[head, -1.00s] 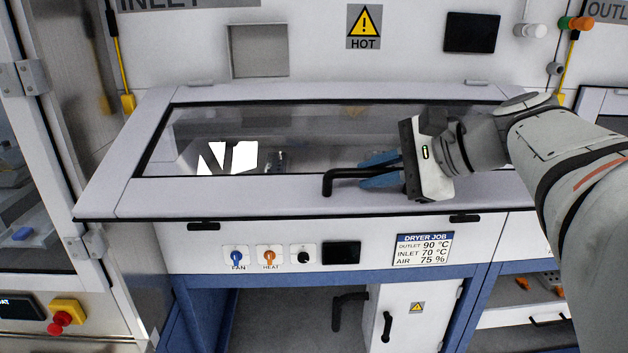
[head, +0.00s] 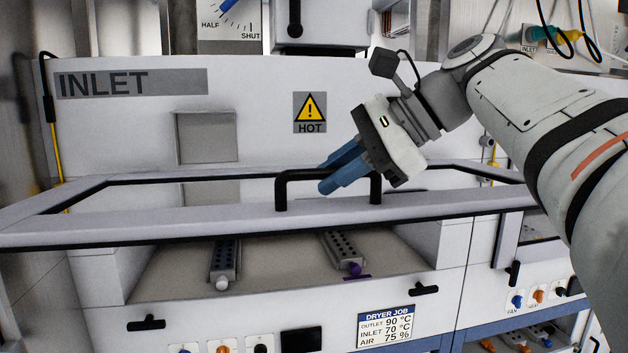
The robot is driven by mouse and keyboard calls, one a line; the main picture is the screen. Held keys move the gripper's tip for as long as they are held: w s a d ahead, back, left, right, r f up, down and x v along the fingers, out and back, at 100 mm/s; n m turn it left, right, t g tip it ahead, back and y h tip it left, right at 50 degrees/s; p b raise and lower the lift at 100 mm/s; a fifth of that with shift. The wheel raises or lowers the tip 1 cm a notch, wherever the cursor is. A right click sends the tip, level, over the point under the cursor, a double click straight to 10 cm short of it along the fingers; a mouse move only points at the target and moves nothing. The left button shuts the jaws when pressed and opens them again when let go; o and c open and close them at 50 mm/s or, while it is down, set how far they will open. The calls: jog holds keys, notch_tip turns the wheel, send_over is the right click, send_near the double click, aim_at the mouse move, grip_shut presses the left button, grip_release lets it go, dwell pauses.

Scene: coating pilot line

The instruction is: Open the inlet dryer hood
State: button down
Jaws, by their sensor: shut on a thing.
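The inlet dryer hood (head: 150,222) is a white-framed lid with a clear window. It is raised, its front edge well above the dryer body, so the inside shows below it. A black bar handle (head: 281,194) stands on its front frame. My gripper (head: 335,173) has blue fingers at the handle's top bar and is shut on it. The fingers partly cover the bar. Inside the dryer, two grey perforated bars lie on the floor, one with a white end (head: 223,262) and one with a purple end (head: 351,252).
An INLET sign (head: 130,83) and a HOT warning sign (head: 310,112) are on the back panel. Another dryer unit stands at the right.

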jog(key=c, duration=1.4)
grip_release()
jog(key=shift+w, duration=0.2)
jog(key=shift+s+d+r, duration=0.1)
jog(key=shift+d+r, duration=0.15)
jog(key=shift+d, duration=0.15)
jog(key=v, duration=0.7)
jog(key=shift+f+b, duration=0.1)
jog(key=shift+b, duration=0.2)
jog(key=shift+s, duration=0.1)
